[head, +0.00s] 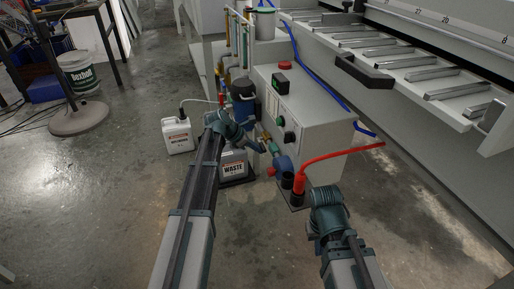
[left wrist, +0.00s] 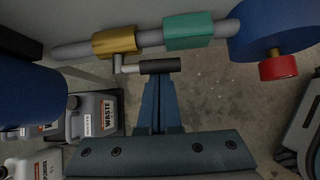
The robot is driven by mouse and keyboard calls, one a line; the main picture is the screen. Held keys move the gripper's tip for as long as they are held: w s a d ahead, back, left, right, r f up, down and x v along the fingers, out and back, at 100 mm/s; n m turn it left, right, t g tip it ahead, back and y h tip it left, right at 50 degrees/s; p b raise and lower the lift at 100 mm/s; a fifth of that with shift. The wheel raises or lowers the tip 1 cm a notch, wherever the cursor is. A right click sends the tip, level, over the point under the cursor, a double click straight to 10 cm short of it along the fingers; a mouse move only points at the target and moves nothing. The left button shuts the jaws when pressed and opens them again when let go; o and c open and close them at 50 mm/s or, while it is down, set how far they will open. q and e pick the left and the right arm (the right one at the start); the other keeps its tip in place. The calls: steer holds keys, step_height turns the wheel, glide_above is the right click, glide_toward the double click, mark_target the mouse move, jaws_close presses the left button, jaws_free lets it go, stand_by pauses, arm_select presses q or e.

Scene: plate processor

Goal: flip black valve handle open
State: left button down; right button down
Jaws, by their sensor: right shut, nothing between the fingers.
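The black valve handle (left wrist: 160,66) shows in the left wrist view. It lies sideways on a bent metal stem below the brass valve body (left wrist: 115,41) on a grey pipe. My left gripper (left wrist: 158,84) has its fingers together, with the tips right at the handle's lower side; I cannot tell whether they touch it. In the head view my left gripper (head: 257,146) reaches the piping beside the machine, and the handle is too small to make out there. My right gripper (head: 293,200) is shut and empty, low at the right, close to the red hose fitting.
A green sleeve (left wrist: 188,30) and a blue part with a red knob (left wrist: 278,67) sit along the pipe to the right. A waste jug (head: 233,165) and another white jug (head: 177,135) stand on the floor. A red hose (head: 340,153) crosses before the grey control box (head: 325,115).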

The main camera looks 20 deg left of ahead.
arm_select(q)
steer(key=shift+r, duration=0.25)
stand_by(0.5)
step_height(320, 180, down, 4)
steer(key=b, duration=0.4)
steer(key=p+v, duration=0.8)
steer(key=v, duration=0.2)
steer(key=shift+a, duration=0.5)
